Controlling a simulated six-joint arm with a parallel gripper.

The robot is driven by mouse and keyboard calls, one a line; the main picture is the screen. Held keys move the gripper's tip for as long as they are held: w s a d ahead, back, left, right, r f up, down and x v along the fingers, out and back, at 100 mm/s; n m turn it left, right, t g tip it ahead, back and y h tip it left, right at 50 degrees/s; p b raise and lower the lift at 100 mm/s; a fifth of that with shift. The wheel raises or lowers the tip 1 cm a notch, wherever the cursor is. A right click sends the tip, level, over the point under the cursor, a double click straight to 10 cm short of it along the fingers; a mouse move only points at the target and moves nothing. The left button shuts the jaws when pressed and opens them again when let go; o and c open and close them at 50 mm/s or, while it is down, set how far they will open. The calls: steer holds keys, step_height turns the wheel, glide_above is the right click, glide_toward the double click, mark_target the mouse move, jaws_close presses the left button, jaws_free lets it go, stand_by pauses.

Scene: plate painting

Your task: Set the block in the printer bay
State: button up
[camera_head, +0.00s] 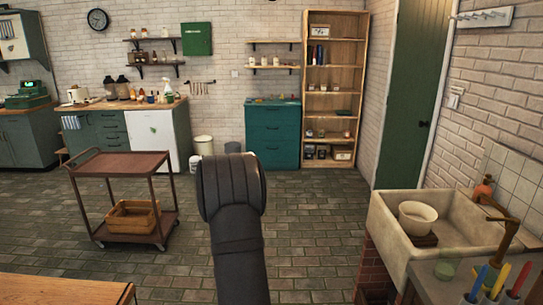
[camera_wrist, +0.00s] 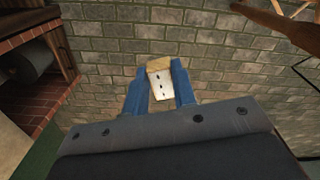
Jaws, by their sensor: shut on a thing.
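In the wrist view my gripper (camera_wrist: 158,68) has its two blue fingers shut on a small block (camera_wrist: 160,84). The block has a tan end and a pale face with several dark dots. It is held above a grey brick-paved floor. In the head view my dark arm stands in the middle, and neither the block nor the gripper's fingers can be seen there. I cannot make out a printer bay in either view.
A brown trolley (camera_head: 118,166) with a wooden crate (camera_head: 133,217) stands at left. A stone sink (camera_head: 440,245) holding a white bowl (camera_head: 417,214) is at right. A wooden tabletop (camera_head: 60,288) shows at front left. Paved floor (camera_head: 310,220) is clear between them.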

steer(key=s+d+f+m, duration=0.1)
steer(key=d+m, duration=0.1)
steer(key=d, duration=0.4)
steer(key=s+d+m, duration=0.1)
steer(key=d, duration=0.5)
steer(key=shift+s+f+m, duration=0.3)
steer(key=shift+f+m, duration=0.05)
steer(key=shift+m, duration=0.05)
